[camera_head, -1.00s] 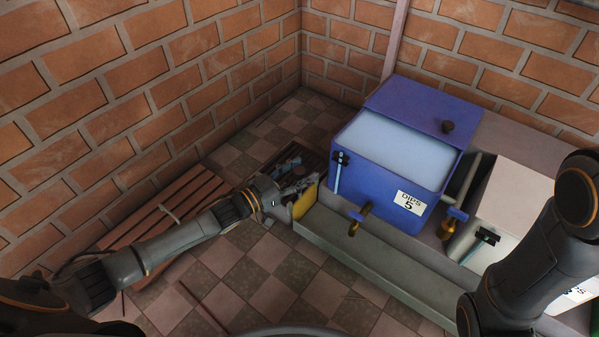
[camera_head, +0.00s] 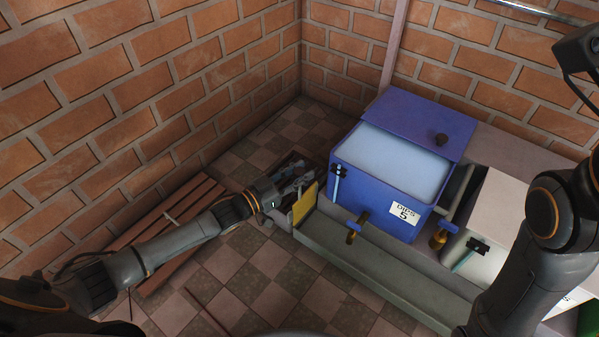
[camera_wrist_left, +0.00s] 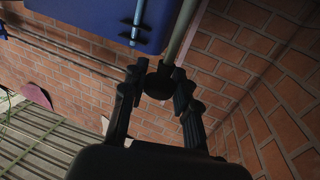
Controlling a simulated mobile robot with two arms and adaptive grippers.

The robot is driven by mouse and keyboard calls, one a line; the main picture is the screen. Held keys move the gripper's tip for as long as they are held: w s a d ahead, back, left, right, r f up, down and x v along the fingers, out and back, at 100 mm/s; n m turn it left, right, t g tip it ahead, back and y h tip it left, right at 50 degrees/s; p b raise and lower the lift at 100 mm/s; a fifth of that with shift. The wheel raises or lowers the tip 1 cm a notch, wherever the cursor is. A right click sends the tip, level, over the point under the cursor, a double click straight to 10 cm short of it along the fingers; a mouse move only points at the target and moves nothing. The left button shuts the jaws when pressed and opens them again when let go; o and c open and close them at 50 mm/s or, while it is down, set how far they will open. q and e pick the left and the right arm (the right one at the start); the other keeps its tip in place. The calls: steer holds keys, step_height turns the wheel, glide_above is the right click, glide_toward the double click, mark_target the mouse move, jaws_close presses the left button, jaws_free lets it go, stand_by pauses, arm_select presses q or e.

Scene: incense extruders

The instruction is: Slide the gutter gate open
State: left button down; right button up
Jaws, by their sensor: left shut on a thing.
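The yellow gutter gate (camera_head: 305,204) stands upright across the left end of the long grey gutter (camera_head: 385,262). My left gripper (camera_head: 303,180) is at the gate's upper edge, on its far side. In the left wrist view its fingers (camera_wrist_left: 158,88) are closed around a dark round knob (camera_wrist_left: 158,82). The yellow plate itself cannot be made out there. The fingers hide how the knob joins the gate. My right arm shows at the right of the head view, but its gripper is out of the picture.
A blue box (camera_head: 385,185) labelled "DIPS 5" stands behind the gutter, with a brass tap (camera_head: 355,229) over it. A white box (camera_head: 490,235) stands to its right. A wooden slatted pallet (camera_head: 165,228) lies by the left brick wall.

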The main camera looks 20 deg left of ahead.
arm_select(q)
steer(key=c, duration=1)
jaws_free()
steer(key=v, duration=1.2)
steer(key=shift+r, duration=0.1)
